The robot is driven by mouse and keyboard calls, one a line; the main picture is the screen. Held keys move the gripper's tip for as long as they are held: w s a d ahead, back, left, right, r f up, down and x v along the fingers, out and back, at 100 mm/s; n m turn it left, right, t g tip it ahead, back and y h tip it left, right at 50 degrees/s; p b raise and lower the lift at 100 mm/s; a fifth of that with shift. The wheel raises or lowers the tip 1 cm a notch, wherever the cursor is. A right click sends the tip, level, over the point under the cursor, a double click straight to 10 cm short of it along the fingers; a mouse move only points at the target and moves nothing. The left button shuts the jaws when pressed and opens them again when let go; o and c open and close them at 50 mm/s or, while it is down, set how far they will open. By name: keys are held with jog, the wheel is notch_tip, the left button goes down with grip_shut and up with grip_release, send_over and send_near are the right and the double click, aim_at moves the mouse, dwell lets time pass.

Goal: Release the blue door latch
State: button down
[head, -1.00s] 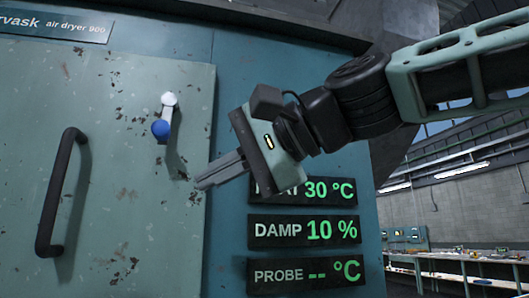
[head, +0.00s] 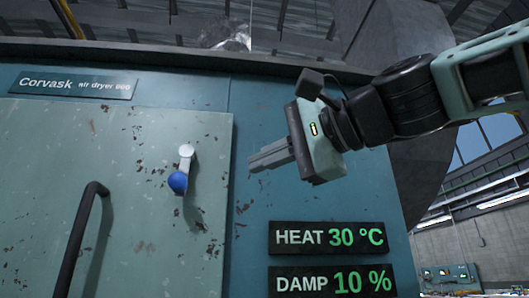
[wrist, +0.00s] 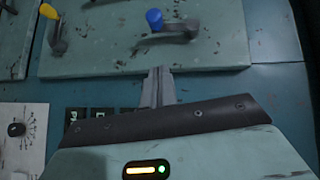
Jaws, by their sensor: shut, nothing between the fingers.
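The blue door latch (head: 178,182) is a short lever on the pale green dryer door (head: 130,140), with a light pivot at its upper end and a blue knob at its lower end. In the wrist view its blue knob (wrist: 154,19) shows beyond the fingertips, with its grey lever reaching to the right. My gripper (head: 252,162) is shut and empty, to the right of the latch and a little above its knob in the head view. The fingers are apart from the latch. The door appears shut.
A dark bar handle (head: 78,235) is on the door left of the latch. Heat and damp displays (head: 330,237) are below my gripper.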

jog(key=p, duration=0.3)
send_near(181, 168)
jog(key=w+f, duration=0.3)
jog(key=shift+s+a+f+p, duration=0.2)
jog(key=shift+a+p, duration=0.05)
jog(key=shift+a, duration=0.2)
jog(key=shift+s+a+f+p, duration=0.15)
jog(key=shift+s+a+p, duration=0.1)
jog(key=shift+a, duration=0.25)
jog(key=shift+s+a+f+p, duration=0.15)
jog(key=shift+a+f+p, duration=0.1)
jog(key=shift+a, duration=0.2)
